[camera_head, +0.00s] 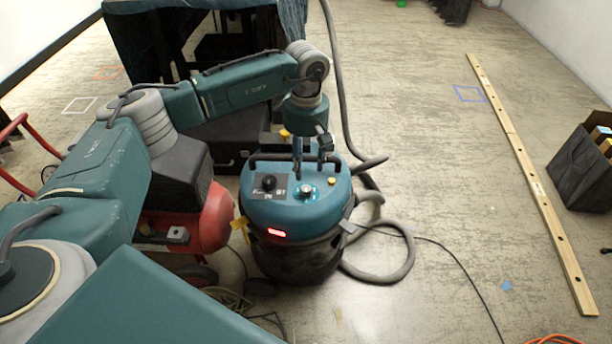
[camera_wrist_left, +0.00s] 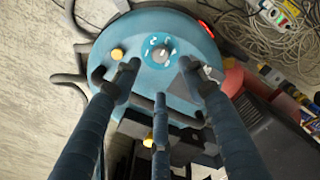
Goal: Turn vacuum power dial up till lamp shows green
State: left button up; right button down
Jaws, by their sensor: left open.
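The teal vacuum (camera_head: 325,205) with a dark lower body stands on the floor. A silver dial (camera_head: 306,191) sits on its top; in the left wrist view the dial (camera_wrist_left: 160,54) lies between the fingertips in the picture. The lamp (camera_head: 277,232) on the vacuum's front glows red; its red glow also shows in the left wrist view (camera_wrist_left: 207,29). My left gripper (camera_head: 312,174) points down over the vacuum's top, open and empty. In the left wrist view its fingertips (camera_wrist_left: 159,65) are spread, apart from the dial. My right gripper is not in view.
A black knob (camera_head: 268,183) sits left of the dial, a yellow button (camera_head: 332,180) to its right. A grey hose (camera_head: 390,272) curls beside the vacuum. A red compressor tank (camera_head: 215,220) stands close on the left. Open floor lies right, up to a long wooden beam (camera_head: 530,180).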

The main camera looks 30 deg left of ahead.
pick_arm(q)
jog(key=shift+r, duration=1.7)
jog(key=shift+d+f, duration=0.1)
